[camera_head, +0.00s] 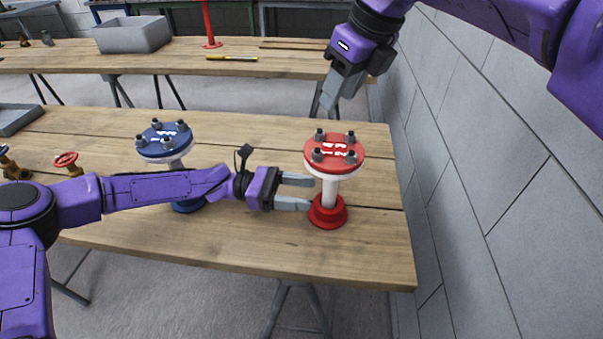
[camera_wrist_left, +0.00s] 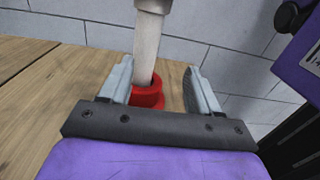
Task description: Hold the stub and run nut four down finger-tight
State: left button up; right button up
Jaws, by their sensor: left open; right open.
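The red-flanged stub (camera_head: 329,190) stands upright near the right end of the table, with a white pipe between its red top flange (camera_head: 334,153) and red base. Several dark nuts on studs (camera_head: 350,137) sit on the flange; which is nut four I cannot tell. My left gripper (camera_head: 311,192) is open, low at the stub's left side, fingers pointing at the white pipe. In the left wrist view the pipe (camera_wrist_left: 147,50) rises between and beyond the open fingers (camera_wrist_left: 160,85). My right gripper (camera_head: 328,97) is open and empty, above and behind the flange, pointing down.
A blue-flanged stub (camera_head: 165,143) stands left on the same table (camera_head: 250,235), partly behind my left arm. Small valves, one with a red handwheel (camera_head: 66,160), lie farther left. A grey wall (camera_head: 490,150) runs close along the right. A back bench holds a grey bin (camera_head: 132,35).

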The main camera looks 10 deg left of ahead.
aim_at(332, 192)
pick_arm(q)
jog(key=shift+w+a+f+t, duration=0.1)
jog(key=shift+w+f+t, duration=0.15)
jog(key=shift+w, duration=0.15)
jog(key=shift+w+a+f+t, duration=0.1)
jog(key=shift+w+t, duration=0.15)
jog(key=shift+w, duration=0.15)
jog(key=shift+w+d, duration=0.1)
jog(key=shift+d, duration=0.1)
jog(key=d, duration=0.7)
jog(key=shift+f, duration=0.1)
jog(key=shift+c, duration=0.3)
grip_shut()
